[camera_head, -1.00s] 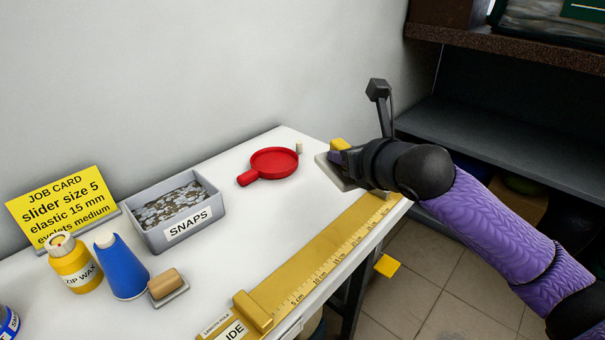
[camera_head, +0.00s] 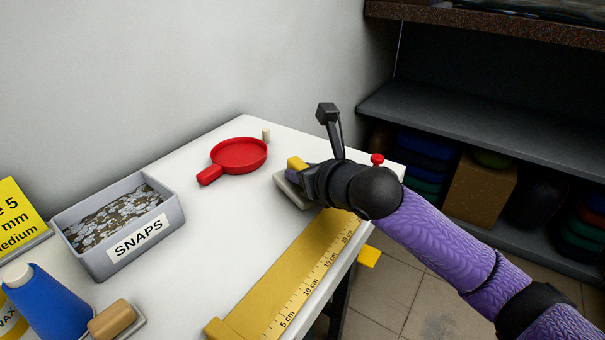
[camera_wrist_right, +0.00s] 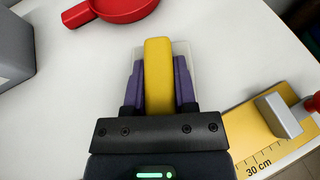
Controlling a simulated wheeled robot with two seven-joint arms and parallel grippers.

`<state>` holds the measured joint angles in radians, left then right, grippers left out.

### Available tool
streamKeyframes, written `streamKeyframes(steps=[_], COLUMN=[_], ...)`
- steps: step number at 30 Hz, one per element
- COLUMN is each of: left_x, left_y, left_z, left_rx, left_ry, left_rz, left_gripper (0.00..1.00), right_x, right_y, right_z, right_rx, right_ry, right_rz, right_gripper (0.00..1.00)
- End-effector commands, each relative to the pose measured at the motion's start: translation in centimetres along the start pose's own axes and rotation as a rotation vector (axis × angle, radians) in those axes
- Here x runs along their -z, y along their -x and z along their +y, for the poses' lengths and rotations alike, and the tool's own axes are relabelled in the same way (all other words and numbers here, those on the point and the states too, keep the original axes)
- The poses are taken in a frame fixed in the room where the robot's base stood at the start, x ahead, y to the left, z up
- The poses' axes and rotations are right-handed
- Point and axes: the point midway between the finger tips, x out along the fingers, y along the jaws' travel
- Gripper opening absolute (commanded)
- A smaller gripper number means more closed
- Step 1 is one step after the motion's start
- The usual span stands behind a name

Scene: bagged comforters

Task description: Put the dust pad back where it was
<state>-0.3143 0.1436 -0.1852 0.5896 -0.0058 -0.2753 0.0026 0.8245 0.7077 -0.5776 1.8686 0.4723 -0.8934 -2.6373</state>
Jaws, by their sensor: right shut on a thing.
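The dust pad, with a yellow grip (camera_head: 297,163) and a flat pale grey base (camera_head: 290,190), is held in my right gripper (camera_head: 304,174) over the white table, to the right of the red pan. In the right wrist view the yellow grip (camera_wrist_right: 158,75) stands between the two purple fingers, with the pale base beneath it. My right gripper is shut on it. Whether the base touches the table I cannot tell. My left gripper is not in view.
The red pan (camera_head: 238,156) and a small pale peg (camera_head: 266,135) are behind. The yellow ruler (camera_head: 290,280) runs along the front edge. A grey SNAPS box (camera_head: 140,245), blue bottle (camera_head: 50,300) and wooden-handled block (camera_head: 110,320) stand left. White table between box and ruler is clear.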

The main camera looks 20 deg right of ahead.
Motion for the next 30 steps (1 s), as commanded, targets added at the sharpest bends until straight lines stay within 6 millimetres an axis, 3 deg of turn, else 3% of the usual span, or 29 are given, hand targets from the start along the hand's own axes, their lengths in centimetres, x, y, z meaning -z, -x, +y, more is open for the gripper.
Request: streamKeyframes(steps=[5,6,10,21,30], left_x=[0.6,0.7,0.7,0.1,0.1], left_y=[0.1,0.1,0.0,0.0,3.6], left_z=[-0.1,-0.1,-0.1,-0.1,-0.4], left_rx=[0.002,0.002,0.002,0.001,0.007], left_ry=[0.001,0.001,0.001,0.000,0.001], left_rz=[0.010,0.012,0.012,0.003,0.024], left_gripper=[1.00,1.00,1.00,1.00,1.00], right_x=[0.5,0.5,0.5,-0.1,-0.6], right_y=[-0.2,-0.2,-0.2,0.0,7.4], right_z=[0.0,0.0,0.0,0.0,-0.1], right_rx=[0.001,0.001,0.000,0.000,0.003], right_ry=[0.000,0.000,0.000,-0.001,0.006], right_rz=[0.002,0.001,0.001,-0.001,0.002], right_gripper=[0.00,0.41,0.69,0.70,0.70])
